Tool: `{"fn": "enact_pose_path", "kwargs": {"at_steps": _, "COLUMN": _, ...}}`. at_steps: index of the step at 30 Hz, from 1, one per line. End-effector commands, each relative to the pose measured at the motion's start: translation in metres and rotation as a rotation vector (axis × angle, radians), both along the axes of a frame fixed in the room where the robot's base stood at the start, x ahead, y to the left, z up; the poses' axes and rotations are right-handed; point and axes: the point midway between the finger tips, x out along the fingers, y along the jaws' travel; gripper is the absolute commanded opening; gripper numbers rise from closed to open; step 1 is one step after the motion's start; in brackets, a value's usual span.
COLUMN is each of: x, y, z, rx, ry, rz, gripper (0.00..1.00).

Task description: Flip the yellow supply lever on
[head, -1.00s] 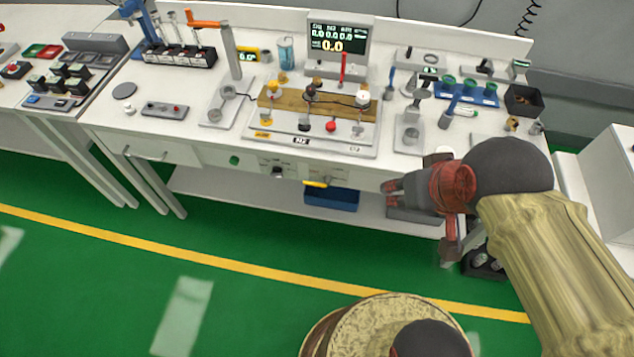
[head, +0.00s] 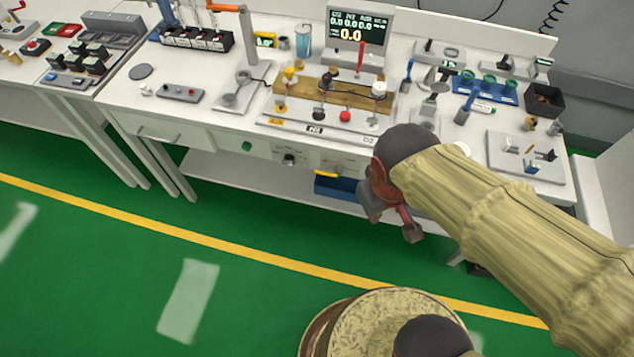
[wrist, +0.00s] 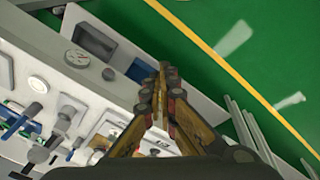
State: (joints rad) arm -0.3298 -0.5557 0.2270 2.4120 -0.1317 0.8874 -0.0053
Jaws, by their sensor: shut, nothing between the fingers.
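The yellow lever (head: 326,174) is a small bar on the front panel of the white bench, to the right of a black knob (head: 289,159). It lies nearly level in the head view. My gripper (head: 367,205) is in front of the bench, to the right of the lever and slightly lower in the picture, apart from it. In the wrist view my gripper's fingers (wrist: 164,72) are together with nothing between them. I cannot make out the lever in the wrist view; the fingers may hide it.
A blue bin (head: 331,187) sits below the panel, partly behind my gripper. The bench top (head: 125,92) carries a display (head: 353,33), a wooden block with coloured knobs, and trays. The green floor (head: 100,290) in front is clear.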

Motion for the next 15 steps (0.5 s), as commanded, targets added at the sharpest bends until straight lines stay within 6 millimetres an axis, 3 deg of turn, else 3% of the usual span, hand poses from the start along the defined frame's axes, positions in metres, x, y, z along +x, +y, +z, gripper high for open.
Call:
{"fn": "enact_pose_path", "kwargs": {"at_steps": 1, "x": 0.003, "y": 0.005, "z": -0.02, "rx": -0.063, "ry": 0.037, "rz": 0.091, "gripper": 0.0}}
{"fn": "enact_pose_path", "kwargs": {"at_steps": 8, "x": 0.036, "y": 0.021, "z": -0.097, "rx": -0.39, "ry": 0.123, "rz": 0.625, "gripper": 0.0}}
{"fn": "enact_pose_path", "kwargs": {"at_steps": 15, "x": 0.076, "y": 0.057, "z": -0.17, "rx": -0.687, "ry": 0.153, "rz": 1.282, "gripper": 0.0}}
